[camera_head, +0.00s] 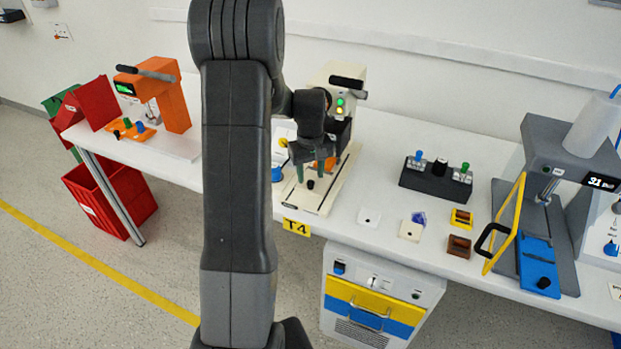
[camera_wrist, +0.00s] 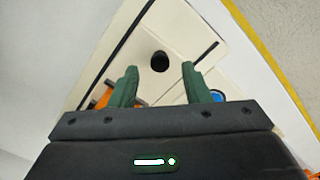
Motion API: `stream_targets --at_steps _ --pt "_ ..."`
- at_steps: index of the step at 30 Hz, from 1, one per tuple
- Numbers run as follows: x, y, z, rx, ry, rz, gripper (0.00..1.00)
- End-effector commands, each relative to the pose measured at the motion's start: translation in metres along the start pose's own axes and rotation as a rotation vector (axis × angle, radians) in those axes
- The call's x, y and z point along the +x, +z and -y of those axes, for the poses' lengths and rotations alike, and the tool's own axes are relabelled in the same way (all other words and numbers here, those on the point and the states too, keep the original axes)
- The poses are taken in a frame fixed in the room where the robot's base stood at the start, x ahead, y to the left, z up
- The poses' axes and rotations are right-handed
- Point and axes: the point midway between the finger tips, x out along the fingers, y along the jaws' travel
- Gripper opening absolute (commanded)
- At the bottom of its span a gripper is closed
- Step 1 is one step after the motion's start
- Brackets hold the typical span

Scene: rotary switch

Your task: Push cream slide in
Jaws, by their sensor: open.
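The cream slide (camera_head: 318,194) lies at the foot of the cream machine (camera_head: 341,72), towards the table's front edge. A small black knob (camera_head: 310,184) stands on it. My gripper (camera_head: 309,172) is over the slide with its green fingers pointing down, just behind the knob in the head view. In the wrist view the cream slide (camera_wrist: 135,48) fills the middle, and the black knob (camera_wrist: 160,61) shows between and just beyond the open fingertips (camera_wrist: 159,71). The fingers are apart and hold nothing. I cannot tell whether they touch the slide.
An orange machine (camera_head: 172,92) stands to the left. A black switch box (camera_head: 436,178) and small parts lie to the right. A grey machine with a blue slide (camera_head: 538,262) and yellow-framed guard stands at the far right. A drawer unit (camera_head: 372,308) is under the front edge.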

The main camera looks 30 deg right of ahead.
Motion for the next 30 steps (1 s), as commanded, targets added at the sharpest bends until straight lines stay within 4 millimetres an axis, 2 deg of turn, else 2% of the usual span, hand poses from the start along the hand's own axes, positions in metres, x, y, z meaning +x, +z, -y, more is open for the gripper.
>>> stream_targets --at_steps 9,15,19,27,30 --pt "-0.074 -0.001 -0.001 0.000 0.002 -0.005 0.43" --pt "-0.103 -0.001 0.000 0.000 0.001 -0.003 0.43" --pt "-0.111 0.000 0.000 0.000 0.001 -0.002 0.43" --pt "-0.113 0.000 0.000 0.000 0.000 -0.001 0.43" --pt "-0.112 0.000 0.001 -0.009 0.001 -0.001 0.25"
